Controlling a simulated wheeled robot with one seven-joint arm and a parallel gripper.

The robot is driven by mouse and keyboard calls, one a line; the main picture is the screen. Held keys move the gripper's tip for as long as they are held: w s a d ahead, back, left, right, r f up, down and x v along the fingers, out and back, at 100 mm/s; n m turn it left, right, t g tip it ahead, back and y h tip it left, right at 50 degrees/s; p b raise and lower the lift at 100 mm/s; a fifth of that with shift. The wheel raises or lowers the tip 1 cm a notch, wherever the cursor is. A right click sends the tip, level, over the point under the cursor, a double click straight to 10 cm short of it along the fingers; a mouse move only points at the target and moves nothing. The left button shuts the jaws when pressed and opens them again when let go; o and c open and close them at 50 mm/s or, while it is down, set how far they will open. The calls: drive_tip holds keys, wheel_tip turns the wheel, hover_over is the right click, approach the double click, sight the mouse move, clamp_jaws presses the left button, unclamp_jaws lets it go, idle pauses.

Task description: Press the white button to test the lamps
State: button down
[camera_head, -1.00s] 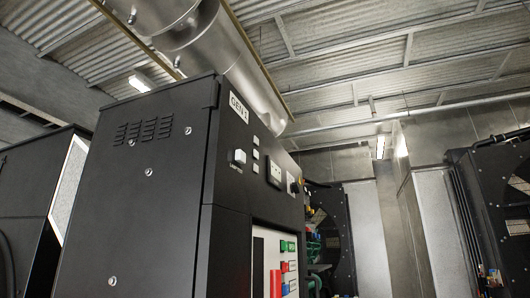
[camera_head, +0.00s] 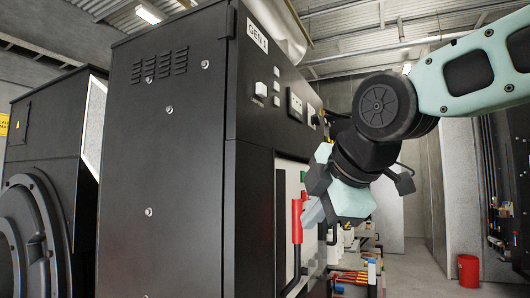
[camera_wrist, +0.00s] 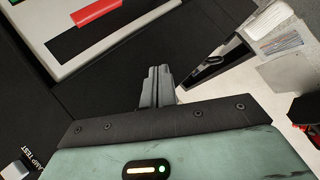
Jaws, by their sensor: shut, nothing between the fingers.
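The white button (camera_head: 261,90) is a small block on the upper front of the black GEN 1 cabinet (camera_head: 170,190), left of several small squares and dials. In the wrist view a white button (camera_wrist: 15,170) shows at the lower left corner beside the words LAMP TEST, partly cut off by the frame. My gripper (camera_head: 310,213) is in front of the cabinet, below and right of the button and apart from it. In the wrist view its fingers (camera_wrist: 158,80) are together and empty.
A red handle (camera_head: 297,220) on the cabinet's lower front is close to my gripper in the picture. A red bin (camera_head: 468,270) stands on the floor at right. Another black unit (camera_head: 45,190) stands at left. Open floor shows at lower right.

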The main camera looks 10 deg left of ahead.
sight(261, 90)
drive_tip(key=w+d+r+n+t+p, duration=0.1)
drive_tip(key=w+r+n+t, duration=0.1)
drive_tip(key=r, duration=1)
drive_tip(key=w+d+r+n+t+y+p, duration=0.1)
drive_tip(key=r+n, duration=0.4)
drive_tip(key=r, duration=0.8)
drive_tip(key=shift+w+d+t+y, duration=0.3)
drive_tip(key=shift+w+d+t, duration=0.25)
drive_tip(key=shift+t, duration=0.65)
drive_tip(key=shift+a, duration=0.15)
drive_tip(key=w+a+p, duration=0.1)
drive_tip(key=w+a, duration=0.2)
drive_tip(key=a, duration=0.5)
drive_tip(key=shift+a+p, duration=0.2)
drive_tip(key=shift+p, duration=0.2)
drive_tip(key=shift+w+a, duration=0.1)
drive_tip(key=shift+a, duration=0.15)
